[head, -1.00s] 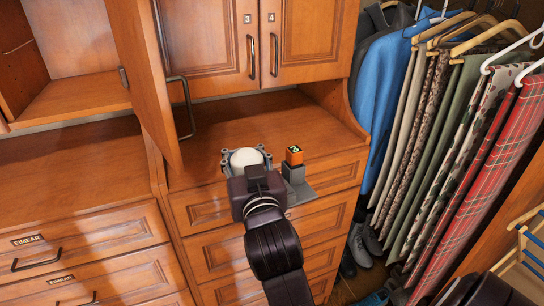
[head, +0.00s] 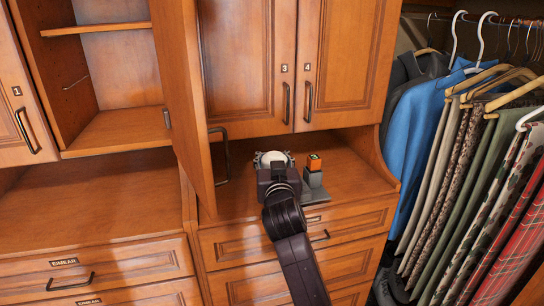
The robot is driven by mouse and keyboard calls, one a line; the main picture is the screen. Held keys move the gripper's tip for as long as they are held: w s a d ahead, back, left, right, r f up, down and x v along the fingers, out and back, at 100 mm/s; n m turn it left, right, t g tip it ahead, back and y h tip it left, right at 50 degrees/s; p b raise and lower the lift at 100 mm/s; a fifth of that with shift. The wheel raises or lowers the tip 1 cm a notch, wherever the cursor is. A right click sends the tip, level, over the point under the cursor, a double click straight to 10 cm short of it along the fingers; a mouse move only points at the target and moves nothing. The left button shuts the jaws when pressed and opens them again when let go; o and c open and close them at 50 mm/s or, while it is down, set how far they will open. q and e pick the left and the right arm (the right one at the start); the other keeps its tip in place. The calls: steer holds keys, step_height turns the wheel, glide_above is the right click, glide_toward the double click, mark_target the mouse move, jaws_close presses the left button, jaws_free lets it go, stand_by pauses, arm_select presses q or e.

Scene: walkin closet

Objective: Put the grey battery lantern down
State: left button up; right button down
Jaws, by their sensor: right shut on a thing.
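My right gripper (head: 272,160) is over the wooden counter below doors 3 and 4, with its arm coming up from the bottom. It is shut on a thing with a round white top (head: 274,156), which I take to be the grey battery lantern. The gripper body hides most of it, so I cannot tell whether its base touches the counter. My left gripper is not in view.
A grey stand (head: 313,181) bearing an orange cube (head: 314,162) is just right of the gripper. An open cupboard door (head: 186,100) stands at the left. The counter (head: 350,180) is bare at the right. Clothes (head: 415,130) hang further right.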

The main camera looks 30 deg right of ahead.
steer(key=shift+w+d+f+p, duration=0.35)
steer(key=shift+w+f+p, duration=0.05)
steer(key=shift+w+f, duration=0.4)
steer(key=shift+w+d+f+p, duration=0.4)
steer(key=shift+w+f, duration=0.3)
steer(key=shift+f, duration=0.15)
steer(key=shift+a, duration=0.1)
steer(key=c, duration=2)
jaws_free()
steer(key=shift+f, duration=0.25)
steer(key=o, duration=0.9)
